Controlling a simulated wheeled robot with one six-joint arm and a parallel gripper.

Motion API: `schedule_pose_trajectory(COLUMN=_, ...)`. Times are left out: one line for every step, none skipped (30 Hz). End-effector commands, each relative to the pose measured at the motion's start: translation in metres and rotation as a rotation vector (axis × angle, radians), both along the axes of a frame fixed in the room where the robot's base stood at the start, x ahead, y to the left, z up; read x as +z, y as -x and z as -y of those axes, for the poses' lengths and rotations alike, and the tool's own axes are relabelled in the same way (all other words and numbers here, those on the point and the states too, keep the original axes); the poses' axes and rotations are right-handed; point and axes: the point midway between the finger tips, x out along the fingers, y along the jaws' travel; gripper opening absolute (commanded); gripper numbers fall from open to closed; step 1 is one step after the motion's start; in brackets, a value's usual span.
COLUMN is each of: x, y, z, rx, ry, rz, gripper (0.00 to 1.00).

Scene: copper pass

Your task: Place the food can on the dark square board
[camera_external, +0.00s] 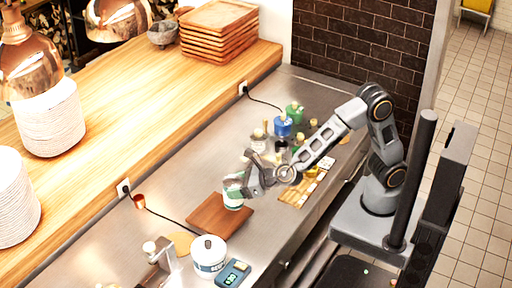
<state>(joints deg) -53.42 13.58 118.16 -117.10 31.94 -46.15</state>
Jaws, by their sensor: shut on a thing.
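The food can (232,199) is a small white and green cylinder, upright or nearly so. My gripper (238,182) is shut on it, reaching from the right, and partly covers its top. A reddish-brown square board (212,222) lies flat on the steel counter. The can is over the board's upper right part in the picture. I cannot tell whether its bottom touches the board or hangs just above it.
A white lidded pot (209,262) and a blue scale (233,273) stand close in front of the board, by a round wooden disc (182,243). Blue (283,126) and green (295,113) containers stand behind my arm. A wooden board (297,192) lies right.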

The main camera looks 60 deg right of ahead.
Motion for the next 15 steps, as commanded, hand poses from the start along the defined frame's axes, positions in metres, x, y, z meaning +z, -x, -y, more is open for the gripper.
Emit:
schedule_pose_trajectory(x=-0.006, y=-0.005, z=-0.004, rx=-0.001, ry=0.001, rz=0.001, gripper=0.28)
schedule_pose_trajectory(x=-0.009, y=-0.007, z=-0.006, rx=-0.001, ry=0.0, rz=0.002, gripper=0.28)
schedule_pose_trajectory(x=-0.014, y=-0.009, z=-0.008, rx=-0.001, ry=0.0, rz=0.002, gripper=0.28)
schedule_pose_trajectory(x=-0.015, y=-0.011, z=-0.009, rx=-0.001, ry=-0.001, rz=0.003, gripper=0.28)
schedule_pose_trajectory(x=-0.017, y=-0.012, z=-0.01, rx=-0.001, ry=-0.001, rz=0.003, gripper=0.28)
schedule_pose_trajectory(x=-0.019, y=-0.014, z=-0.012, rx=-0.001, ry=-0.001, rz=0.004, gripper=0.28)
schedule_pose_trajectory(x=-0.02, y=-0.015, z=-0.013, rx=-0.001, ry=-0.002, rz=0.005, gripper=0.28)
schedule_pose_trajectory(x=-0.021, y=-0.015, z=-0.013, rx=-0.001, ry=-0.002, rz=0.004, gripper=0.28)
schedule_pose_trajectory(x=-0.022, y=-0.016, z=-0.014, rx=-0.001, ry=-0.002, rz=0.004, gripper=0.28)
schedule_pose_trajectory(x=-0.023, y=-0.017, z=-0.014, rx=-0.001, ry=-0.002, rz=0.004, gripper=0.28)
schedule_pose_trajectory(x=-0.024, y=-0.017, z=-0.014, rx=-0.001, ry=-0.002, rz=0.003, gripper=0.28)
schedule_pose_trajectory(x=-0.027, y=-0.019, z=-0.016, rx=-0.001, ry=-0.002, rz=0.003, gripper=0.28)
schedule_pose_trajectory(x=-0.03, y=-0.02, z=-0.017, rx=-0.001, ry=-0.001, rz=0.004, gripper=0.28)
schedule_pose_trajectory(x=-0.034, y=-0.022, z=-0.018, rx=-0.001, ry=0.0, rz=0.003, gripper=0.28)
schedule_pose_trajectory(x=-0.041, y=-0.021, z=-0.018, rx=-0.001, ry=0.001, rz=0.002, gripper=0.28)
